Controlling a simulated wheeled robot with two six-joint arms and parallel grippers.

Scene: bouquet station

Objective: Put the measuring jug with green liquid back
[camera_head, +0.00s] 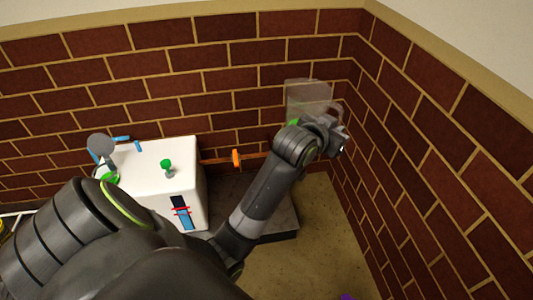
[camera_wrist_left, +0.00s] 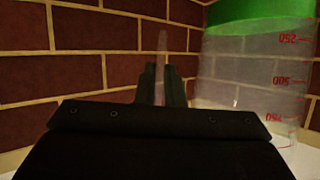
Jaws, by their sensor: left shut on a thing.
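The measuring jug (camera_head: 308,92) is clear, with green liquid low in it, partly hidden behind my left wrist. It is held up in front of the brick back wall, near the corner. In the left wrist view the jug (camera_wrist_left: 252,70) fills the right side, with its red markings upside down and the green liquid at the picture's top. My left gripper (camera_head: 335,126) is shut on a thin clear part of it, apparently the handle; the fingers (camera_wrist_left: 162,85) show in the wrist view. My right gripper is not in view.
A white box (camera_head: 150,160) with a green knob (camera_head: 167,166) stands left of my forearm. A dark slab (camera_head: 282,221) lies partly under my arm. An orange piece (camera_head: 236,158) sits on a rod along the back wall. The right brick wall (camera_head: 425,130) is close to my gripper.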

